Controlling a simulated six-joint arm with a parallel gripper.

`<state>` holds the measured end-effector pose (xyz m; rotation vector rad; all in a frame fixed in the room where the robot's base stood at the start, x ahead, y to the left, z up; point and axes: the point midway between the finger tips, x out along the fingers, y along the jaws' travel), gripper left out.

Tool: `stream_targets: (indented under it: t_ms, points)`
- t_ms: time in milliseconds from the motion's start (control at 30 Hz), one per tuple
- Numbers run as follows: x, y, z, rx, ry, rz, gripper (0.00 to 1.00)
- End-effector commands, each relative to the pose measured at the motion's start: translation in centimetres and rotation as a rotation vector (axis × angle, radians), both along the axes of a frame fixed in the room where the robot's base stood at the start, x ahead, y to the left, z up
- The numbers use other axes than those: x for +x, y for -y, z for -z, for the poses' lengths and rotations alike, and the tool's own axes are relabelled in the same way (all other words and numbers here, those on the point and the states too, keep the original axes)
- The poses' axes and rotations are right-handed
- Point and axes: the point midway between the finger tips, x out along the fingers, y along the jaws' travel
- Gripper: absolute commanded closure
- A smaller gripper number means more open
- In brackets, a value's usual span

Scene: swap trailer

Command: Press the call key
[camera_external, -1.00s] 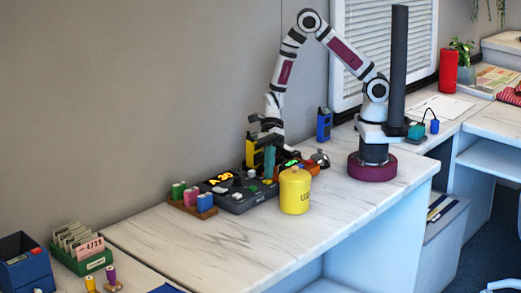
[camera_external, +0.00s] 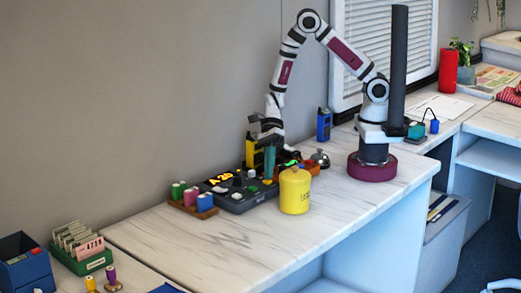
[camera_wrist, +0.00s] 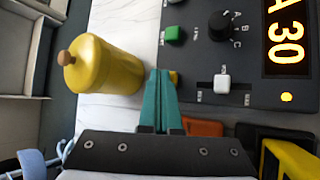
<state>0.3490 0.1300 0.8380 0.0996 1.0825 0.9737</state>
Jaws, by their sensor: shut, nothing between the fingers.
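The dark console (camera_external: 235,203) lies on the desk, with an orange lit display (camera_wrist: 285,40) that reads A 30 in the wrist view. It carries a green key (camera_wrist: 175,35), a white switch cap (camera_wrist: 221,82) and a black knob (camera_wrist: 221,25). A small yellow piece (camera_wrist: 175,77) shows beside my fingertips, partly hidden. I cannot read which key is the call key. My gripper (camera_wrist: 160,72) has teal fingers, shut with nothing between them. It points down at the console's near edge in the external view (camera_external: 269,178); I cannot tell whether it touches anything.
A yellow canister (camera_external: 295,190) with a wooden knob stands close beside the fingers. A bell (camera_external: 320,158), a yellow device (camera_external: 252,152) and an orange tray (camera_wrist: 203,128) are nearby. The front desk is clear.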

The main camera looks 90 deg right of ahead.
Motion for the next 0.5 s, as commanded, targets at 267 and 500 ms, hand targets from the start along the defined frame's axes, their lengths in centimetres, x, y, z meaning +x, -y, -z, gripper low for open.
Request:
stream_targets:
  t_ms: [267, 500]
  points:
    - [0.0, 0.0, -1.3, 0.000, 0.002, 0.000, 1.00]
    - [0.0, 0.0, -1.4, 0.000, 0.002, 0.000, 1.00]
